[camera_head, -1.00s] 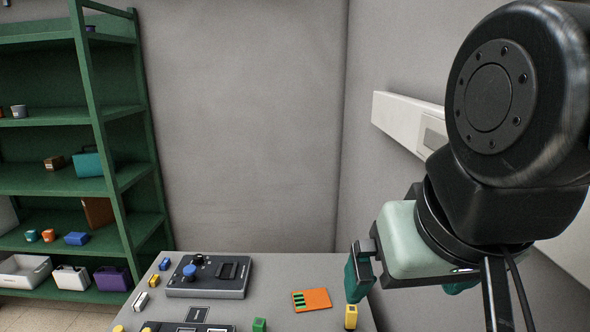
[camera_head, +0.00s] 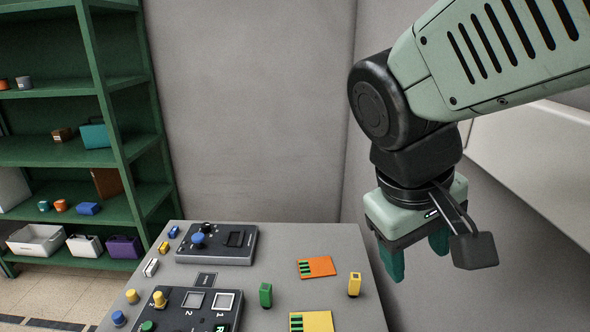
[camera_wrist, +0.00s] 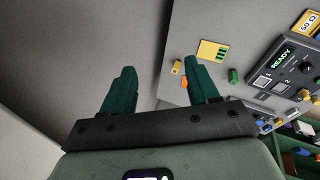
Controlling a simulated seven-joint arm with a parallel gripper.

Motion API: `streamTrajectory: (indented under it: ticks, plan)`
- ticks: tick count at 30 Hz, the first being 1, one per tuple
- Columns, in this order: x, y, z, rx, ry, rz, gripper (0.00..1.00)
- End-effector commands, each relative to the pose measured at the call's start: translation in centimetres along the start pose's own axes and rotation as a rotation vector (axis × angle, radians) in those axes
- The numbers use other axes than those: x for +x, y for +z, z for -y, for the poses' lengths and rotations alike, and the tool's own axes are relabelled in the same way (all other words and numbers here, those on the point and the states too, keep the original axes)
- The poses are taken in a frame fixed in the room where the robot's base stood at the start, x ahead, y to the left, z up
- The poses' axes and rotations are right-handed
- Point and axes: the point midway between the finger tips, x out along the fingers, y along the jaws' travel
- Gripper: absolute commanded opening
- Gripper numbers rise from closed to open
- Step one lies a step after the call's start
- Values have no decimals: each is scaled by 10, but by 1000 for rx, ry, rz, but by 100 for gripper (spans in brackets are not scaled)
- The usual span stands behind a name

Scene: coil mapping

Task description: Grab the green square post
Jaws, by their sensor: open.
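The green square post (camera_head: 266,295) stands upright on the grey table, left of the orange and yellow cards. It also shows in the wrist view (camera_wrist: 233,76), just right of the right-hand finger. My gripper (camera_head: 414,262) is open and empty, its green fingers pointing down. It is above and to the right of the post, near the table's right side and well apart from it. In the wrist view both fingers of my gripper (camera_wrist: 162,85) are spread with nothing between them.
A yellow post (camera_head: 354,284) stands between the green post and my gripper. An orange card (camera_head: 316,267) and a yellow card (camera_head: 318,322) lie nearby. Dark control boxes (camera_head: 217,244) and several small coloured pieces occupy the table's left side. A green shelf (camera_head: 107,90) stands behind left.

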Motion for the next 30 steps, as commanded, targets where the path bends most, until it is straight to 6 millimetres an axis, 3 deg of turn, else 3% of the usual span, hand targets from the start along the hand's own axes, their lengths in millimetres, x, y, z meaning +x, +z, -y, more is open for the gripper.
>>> streamTrajectory:
  ticks: [3,8,14,20,24,30]
  plan:
    - [28,-24,-5,-205,138,147,60]
    - [60,-62,-9,-480,357,293,60]
    - [96,-125,9,-845,672,406,60]
    - [134,-191,63,-1224,1020,429,60]
    - [167,-227,122,-1496,1270,384,60]
    - [211,-249,204,-1804,1544,269,60]
